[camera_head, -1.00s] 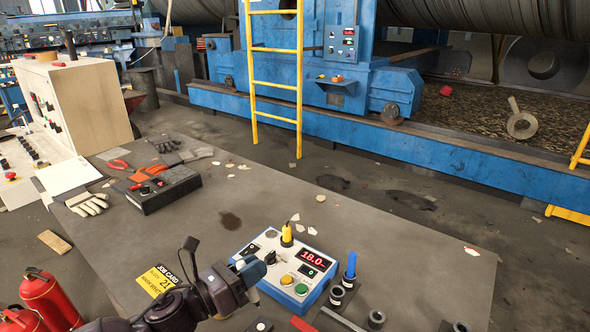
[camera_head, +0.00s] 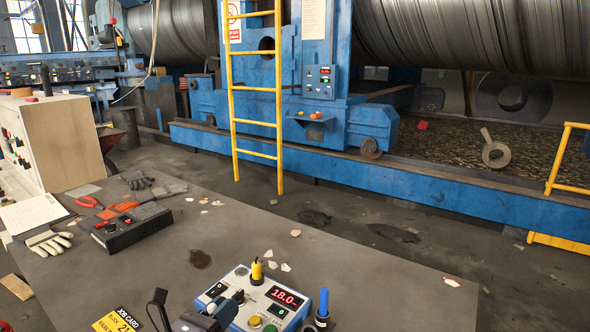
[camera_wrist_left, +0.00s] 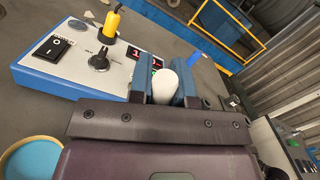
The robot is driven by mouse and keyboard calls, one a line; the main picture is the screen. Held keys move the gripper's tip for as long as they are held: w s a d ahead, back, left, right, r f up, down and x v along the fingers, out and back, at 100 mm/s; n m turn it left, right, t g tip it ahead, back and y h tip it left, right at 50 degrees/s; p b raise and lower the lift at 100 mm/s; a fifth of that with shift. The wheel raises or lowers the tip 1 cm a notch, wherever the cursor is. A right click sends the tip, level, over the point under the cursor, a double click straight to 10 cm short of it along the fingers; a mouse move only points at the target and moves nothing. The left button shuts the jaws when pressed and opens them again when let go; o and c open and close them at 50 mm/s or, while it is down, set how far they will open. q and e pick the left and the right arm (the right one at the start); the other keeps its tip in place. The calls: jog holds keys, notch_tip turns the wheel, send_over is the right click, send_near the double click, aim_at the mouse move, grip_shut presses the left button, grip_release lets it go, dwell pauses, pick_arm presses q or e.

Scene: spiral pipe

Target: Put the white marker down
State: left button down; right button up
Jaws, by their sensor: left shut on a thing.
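My left gripper (camera_head: 230,310) is at the bottom of the head view, beside the near left side of the blue-and-white control box (camera_head: 240,286). In the left wrist view its two blue-grey fingers (camera_wrist_left: 165,88) are shut on the white marker (camera_wrist_left: 166,84), whose rounded white end shows between them. The marker is not clearly visible in the head view. A blue marker (camera_head: 323,304) stands in a dark holder right of the box. My right gripper is not in view.
The grey table (camera_head: 150,255) has free room left of and behind the box. A yellow job card (camera_head: 117,322) lies at the front left. A black box (camera_head: 132,228), gloves (camera_head: 48,243) and red pliers (camera_head: 88,202) lie farther back. Pale flakes (camera_head: 285,267) lie near the box.

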pick_arm(q)
jog(key=s+a+f+n+t+y, duration=0.1)
jog(key=s+a+n+y, duration=0.4)
jog(key=y, duration=0.5)
jog(key=shift+a+f+n+t, duration=0.25)
jog(key=shift+a+n+t, duration=0.45)
jog(key=shift+a+t, duration=0.2)
